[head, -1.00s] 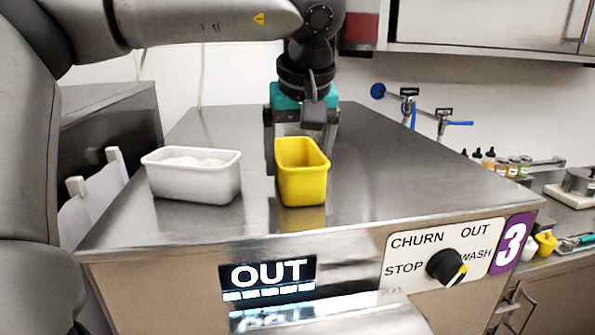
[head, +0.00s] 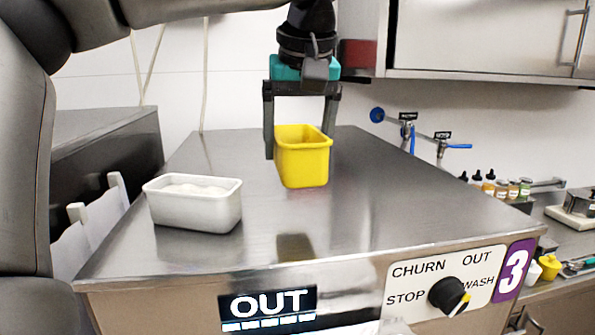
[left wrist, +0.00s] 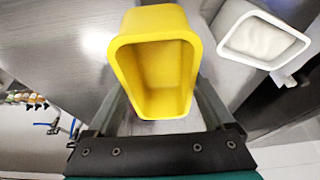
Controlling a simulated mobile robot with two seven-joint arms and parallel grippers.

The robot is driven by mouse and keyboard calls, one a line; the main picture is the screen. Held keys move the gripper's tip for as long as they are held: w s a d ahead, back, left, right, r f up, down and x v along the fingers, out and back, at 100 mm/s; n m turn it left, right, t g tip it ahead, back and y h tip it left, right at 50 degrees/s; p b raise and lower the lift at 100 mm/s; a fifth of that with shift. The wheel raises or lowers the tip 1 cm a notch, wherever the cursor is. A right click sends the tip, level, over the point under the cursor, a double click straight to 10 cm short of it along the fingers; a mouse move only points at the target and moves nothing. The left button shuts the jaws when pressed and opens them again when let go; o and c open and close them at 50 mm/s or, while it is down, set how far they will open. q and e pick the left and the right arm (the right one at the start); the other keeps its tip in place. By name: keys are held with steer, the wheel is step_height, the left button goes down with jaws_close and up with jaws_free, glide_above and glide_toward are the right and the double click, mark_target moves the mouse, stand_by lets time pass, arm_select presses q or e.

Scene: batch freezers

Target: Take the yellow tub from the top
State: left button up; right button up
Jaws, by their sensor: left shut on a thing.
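The yellow tub (head: 303,160) is held in my left gripper (head: 301,140), above the steel top of the machine (head: 350,205). Its reflection shows on the steel below, apart from it. The gripper comes from above and behind, with one finger on each side of the tub. In the left wrist view the yellow tub (left wrist: 157,65) sits between the fingers, upright and empty inside. My right gripper is in neither view.
A white tub (head: 193,203) with pale contents stands on the steel top to the left. The front panel has a black knob (head: 447,295) and an OUT display (head: 268,305). Taps (head: 408,130) and small bottles (head: 489,183) are at the right. The right part of the top is clear.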

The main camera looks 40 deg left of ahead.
arm_select(q)
step_height(320, 180, up, 13)
steer(key=p, duration=0.2)
